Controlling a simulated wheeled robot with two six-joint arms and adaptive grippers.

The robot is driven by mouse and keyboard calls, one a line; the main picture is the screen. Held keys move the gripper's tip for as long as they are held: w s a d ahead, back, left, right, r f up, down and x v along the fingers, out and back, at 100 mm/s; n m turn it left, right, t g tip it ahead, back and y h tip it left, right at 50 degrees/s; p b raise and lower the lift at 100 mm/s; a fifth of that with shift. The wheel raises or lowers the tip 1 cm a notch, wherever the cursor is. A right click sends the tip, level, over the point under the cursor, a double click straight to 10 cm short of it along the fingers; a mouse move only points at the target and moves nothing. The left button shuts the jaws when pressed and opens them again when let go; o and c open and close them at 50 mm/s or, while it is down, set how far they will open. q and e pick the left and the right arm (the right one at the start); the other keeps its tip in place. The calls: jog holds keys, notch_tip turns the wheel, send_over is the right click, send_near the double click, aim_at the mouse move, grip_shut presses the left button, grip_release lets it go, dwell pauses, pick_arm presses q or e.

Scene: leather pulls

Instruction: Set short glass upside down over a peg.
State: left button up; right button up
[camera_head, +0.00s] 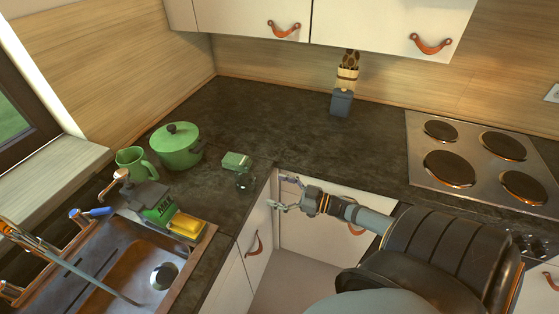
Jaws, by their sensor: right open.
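A small clear short glass (245,181) stands on the dark countertop, close to the inner corner edge. Whether it is upright or upside down is too small to tell. My right gripper (277,193) is open and empty, just right of the glass and apart from it, in front of the counter edge. Its arm comes in from the right. I cannot make out a peg clearly; a rack-like frame (30,278) lies left of the sink. My left gripper is not in view.
A green box-like item (235,160) sits right behind the glass. A green lidded pot (177,146) and green pitcher (137,165) stand to the left. A sink (140,268) with a yellow sponge (187,225) is at lower left; a stove (474,155) is right.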

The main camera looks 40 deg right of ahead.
jog(key=s+d+f+m+g+h, duration=0.1)
jog(key=s+d+f+m+h, duration=0.15)
jog(key=f, duration=0.55)
jog(key=s+d+f+m+g+h, duration=0.1)
jog(key=s+d+f+g+h, duration=0.2)
jog(key=f, duration=0.5)
jog(key=s+d+f+m+h, duration=0.2)
jog(key=s+d+f+h, duration=0.15)
jog(key=f, duration=0.45)
jog(key=s+a+f+m+g+h, duration=0.1)
jog(key=s+a+f+g+h, duration=0.2)
jog(key=s+f, duration=0.8)
jog(key=s+a+f+g+y, duration=0.1)
jog(key=s+a+f+g, duration=0.2)
jog(key=s+a+f, duration=0.2)
jog(key=s+a+f+g+y, duration=0.1)
jog(key=s+a+f+g, duration=0.3)
jog(key=s, duration=0.6)
jog(key=a+f, duration=0.1)
jog(key=a, duration=0.1)
jog(key=shift+s+a, duration=0.35)
jog(key=shift+s, duration=0.05)
